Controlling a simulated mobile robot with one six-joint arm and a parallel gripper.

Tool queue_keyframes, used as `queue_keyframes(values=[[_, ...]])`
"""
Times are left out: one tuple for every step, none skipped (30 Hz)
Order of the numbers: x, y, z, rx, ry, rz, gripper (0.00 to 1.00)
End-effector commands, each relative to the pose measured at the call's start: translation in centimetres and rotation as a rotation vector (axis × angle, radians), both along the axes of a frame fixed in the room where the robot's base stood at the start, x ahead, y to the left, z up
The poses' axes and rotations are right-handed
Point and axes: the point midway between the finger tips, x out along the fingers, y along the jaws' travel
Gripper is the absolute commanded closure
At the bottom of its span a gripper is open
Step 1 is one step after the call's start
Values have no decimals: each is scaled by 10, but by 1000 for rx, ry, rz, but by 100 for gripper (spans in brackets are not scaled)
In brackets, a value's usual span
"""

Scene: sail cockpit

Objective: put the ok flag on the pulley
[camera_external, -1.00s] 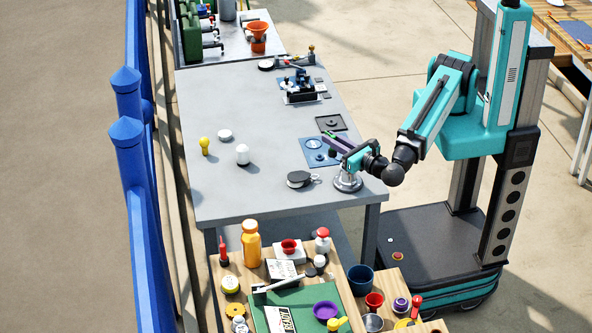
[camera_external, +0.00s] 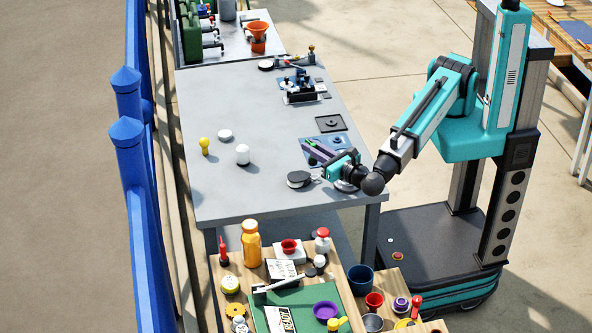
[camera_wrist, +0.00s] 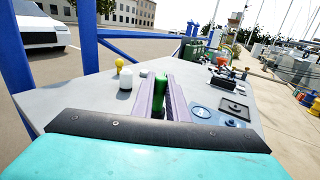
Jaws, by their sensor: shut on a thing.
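My gripper (camera_external: 311,150), with purple fingers, is shut on a small green piece, which I take to be the ok flag (camera_wrist: 159,103). In the wrist view it sits between the two fingers; no marking on it can be read. In the external view the fingers mostly hide it. The likely pulley (camera_external: 298,180), a round black and white block with a metal ring, lies on the grey table. My gripper is above the table, beyond the pulley and slightly right of it. The wrist view does not clearly show the pulley.
A silver winch-like base (camera_external: 345,186) is partly hidden under my wrist. A blue plate (camera_external: 330,160) and a black square plate (camera_external: 331,123) lie nearby. A white knob (camera_external: 243,155) and a yellow knob (camera_external: 204,146) stand left. The table's middle is clear.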

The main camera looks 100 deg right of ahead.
Motion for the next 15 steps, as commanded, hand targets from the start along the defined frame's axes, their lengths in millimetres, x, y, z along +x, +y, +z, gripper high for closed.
queue_keyframes(values=[[7, 3, 0, -1, -1, -1, 100], [10, 4, 0, -1, -1, -1, 100], [14, 5, 0, -1, -1, 0, 100], [17, 6, -1, -1, 0, 0, 100], [20, 7, -1, -1, 0, 0, 100], [23, 8, -1, -1, 0, 1, 100], [24, 8, -2, -1, 0, 1, 100], [26, 9, -2, -1, 0, 1, 100], [27, 9, -2, -1, 1, 1, 100], [28, 9, -2, -1, -1, 1, 100], [29, 9, -3, 0, 0, 1, 100], [29, 9, -3, 0, 0, 1, 100], [29, 9, -3, 0, 0, 1, 100], [29, 9, -3, 0, 0, 1, 100], [29, 9, -3, 0, 0, 1, 100]])
